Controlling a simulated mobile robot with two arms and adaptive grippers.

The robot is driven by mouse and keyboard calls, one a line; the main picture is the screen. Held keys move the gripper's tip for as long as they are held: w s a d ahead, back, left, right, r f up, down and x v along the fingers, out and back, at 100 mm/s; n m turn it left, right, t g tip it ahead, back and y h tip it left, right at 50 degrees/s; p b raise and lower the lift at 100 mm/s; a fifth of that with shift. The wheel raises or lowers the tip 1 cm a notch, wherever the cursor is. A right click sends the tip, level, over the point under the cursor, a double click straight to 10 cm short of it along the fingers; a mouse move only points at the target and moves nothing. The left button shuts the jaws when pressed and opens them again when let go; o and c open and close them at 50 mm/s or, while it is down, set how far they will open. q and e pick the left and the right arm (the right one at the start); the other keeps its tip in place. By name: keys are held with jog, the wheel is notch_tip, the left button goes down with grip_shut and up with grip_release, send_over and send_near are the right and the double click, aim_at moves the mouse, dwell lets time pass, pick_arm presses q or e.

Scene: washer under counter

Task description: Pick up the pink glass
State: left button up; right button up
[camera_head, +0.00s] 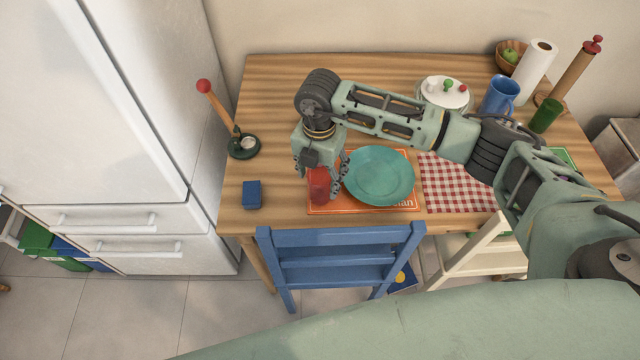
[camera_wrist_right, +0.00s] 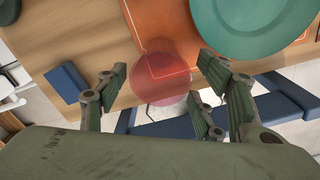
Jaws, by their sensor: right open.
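The pink glass (camera_head: 319,186) stands at the left part of the orange placemat (camera_head: 345,208), near the table's front edge. It looks see-through and reddish. My right gripper (camera_head: 322,178) points down over it, with fingers at both sides of the glass in the head view. In the right wrist view the glass (camera_wrist_right: 161,75) shows between and a little beyond the open fingers (camera_wrist_right: 160,105). I cannot tell whether any finger touches it. My left gripper is not in view.
A teal plate (camera_head: 380,176) lies right beside the glass. A blue box (camera_head: 252,194) is to the left. A blue chair (camera_head: 340,262) stands at the front edge. A checked cloth (camera_head: 455,184) lies to the right. A white fridge (camera_head: 110,110) is at the left.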

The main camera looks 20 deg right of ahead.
jog(key=shift+w+f+p, duration=0.2)
jog(key=shift+f+p, duration=0.65)
jog(key=shift+f, duration=2.2)
jog(key=shift+a, duration=0.1)
jog(key=shift+c, duration=0.5)
jog(key=c, duration=1.2)
jog(key=shift+r, duration=0.1)
jog(key=shift+c, duration=0.2)
